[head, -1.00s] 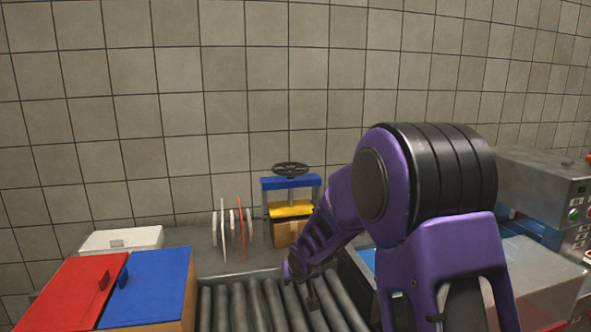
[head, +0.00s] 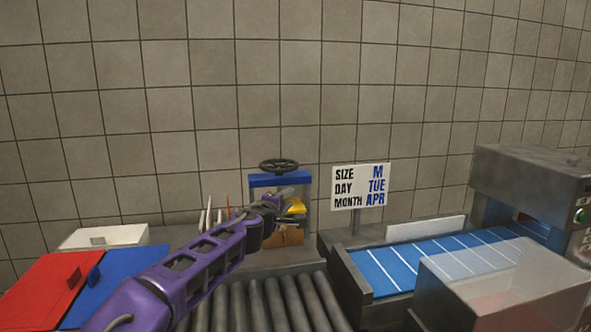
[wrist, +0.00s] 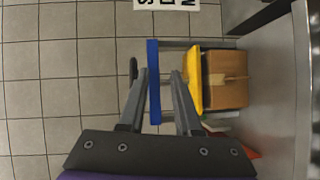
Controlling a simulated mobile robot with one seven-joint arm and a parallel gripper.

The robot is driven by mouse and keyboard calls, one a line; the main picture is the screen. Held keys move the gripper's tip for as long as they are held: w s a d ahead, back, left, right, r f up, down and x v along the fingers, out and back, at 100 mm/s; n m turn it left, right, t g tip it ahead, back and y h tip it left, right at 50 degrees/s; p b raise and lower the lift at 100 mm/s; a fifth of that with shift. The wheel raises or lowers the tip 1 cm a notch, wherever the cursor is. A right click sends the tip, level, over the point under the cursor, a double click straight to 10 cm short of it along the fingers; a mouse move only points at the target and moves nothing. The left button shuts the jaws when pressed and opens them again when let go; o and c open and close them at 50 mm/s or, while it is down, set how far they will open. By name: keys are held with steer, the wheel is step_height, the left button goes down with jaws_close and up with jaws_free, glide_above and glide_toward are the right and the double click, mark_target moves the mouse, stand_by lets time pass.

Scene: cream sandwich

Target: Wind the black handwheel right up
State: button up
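The black handwheel (head: 279,165) lies flat on top of a small press with a blue top beam (head: 262,180) and a yellow plate (head: 296,208) below it. In the wrist view the press appears on its side: handwheel (wrist: 133,70) left of the blue beam (wrist: 153,105), yellow plate (wrist: 194,90) on the right. My gripper (head: 277,202) is in front of the press in the head view, lower than the handwheel, covering part of the frame. In the wrist view my gripper (wrist: 160,74) is open with nothing between its fingers. The wheel appears outside the gap, by the left finger.
A cardboard box (wrist: 225,82) sits under the yellow plate. A sign (head: 360,187) stands right of the press, beside a blue conveyor (head: 400,268) and a clear-sided bin (head: 510,285). Grey rollers (head: 265,300) lie in front. Thin upright discs (head: 208,218) stand left of the press.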

steer(key=a+r+n+t, duration=0.2)
steer(key=a+r, duration=0.2)
glide_toward(288, 163)
steer(key=shift+y, duration=0.3)
steer(key=x, duration=0.9)
steer(key=shift+w+d+f, duration=0.3)
steer(key=shift+w, duration=0.05)
jaws_close()
